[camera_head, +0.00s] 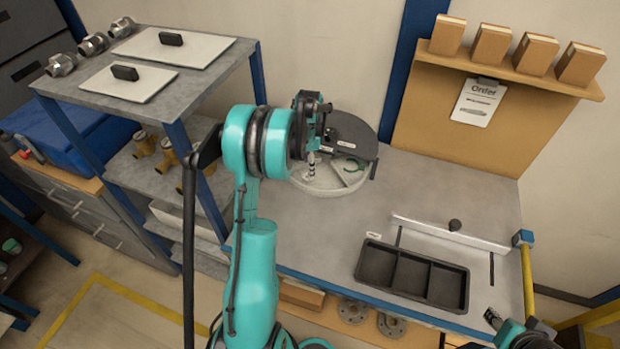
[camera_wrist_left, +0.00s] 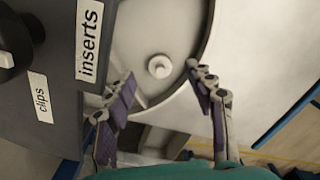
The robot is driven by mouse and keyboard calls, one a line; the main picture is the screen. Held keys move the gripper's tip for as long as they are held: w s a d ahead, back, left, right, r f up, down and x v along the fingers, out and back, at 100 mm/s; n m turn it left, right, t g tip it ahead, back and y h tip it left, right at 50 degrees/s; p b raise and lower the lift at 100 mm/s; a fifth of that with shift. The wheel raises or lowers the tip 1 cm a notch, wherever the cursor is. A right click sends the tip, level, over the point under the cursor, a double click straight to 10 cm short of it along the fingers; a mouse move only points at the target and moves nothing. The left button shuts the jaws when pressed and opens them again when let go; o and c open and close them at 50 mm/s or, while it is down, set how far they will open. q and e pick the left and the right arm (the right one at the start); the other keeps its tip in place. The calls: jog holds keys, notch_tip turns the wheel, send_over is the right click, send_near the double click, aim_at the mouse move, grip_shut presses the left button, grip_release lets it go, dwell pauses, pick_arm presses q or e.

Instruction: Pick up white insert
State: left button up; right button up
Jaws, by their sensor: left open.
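The white insert (camera_wrist_left: 159,66) is a small round piece with a raised knob. In the left wrist view it sits on the pale floor of a round container (camera_wrist_left: 192,75), in the compartment beside the "inserts" label (camera_wrist_left: 90,40). My left gripper (camera_wrist_left: 162,76) is open, its purple-padded fingers either side of the insert in the picture; contact is not visible. In the head view my left gripper (camera_head: 312,165) points down over the round container (camera_head: 325,190), and the insert cannot be made out. My right gripper (camera_head: 493,318) is at the lower right edge, its jaws unclear.
A dark lid (camera_head: 350,137) covers part of the container at the back. A black three-compartment tray (camera_head: 412,274) sits empty on the grey bench. A white bar with a black knob (camera_head: 455,225) lies behind it. A shelf rack (camera_head: 205,85) stands left; mid-bench is clear.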

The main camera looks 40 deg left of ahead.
pick_arm(q)
jog(key=f, duration=0.3)
jog(key=f+b, duration=0.1)
jog(key=shift+s+a+f, duration=0.2)
jog(key=shift+a+f, duration=0.05)
jog(key=shift+f, duration=0.05)
jog(key=shift+r, duration=0.1)
jog(key=c, duration=1.2)
jog(key=shift+r, duration=0.1)
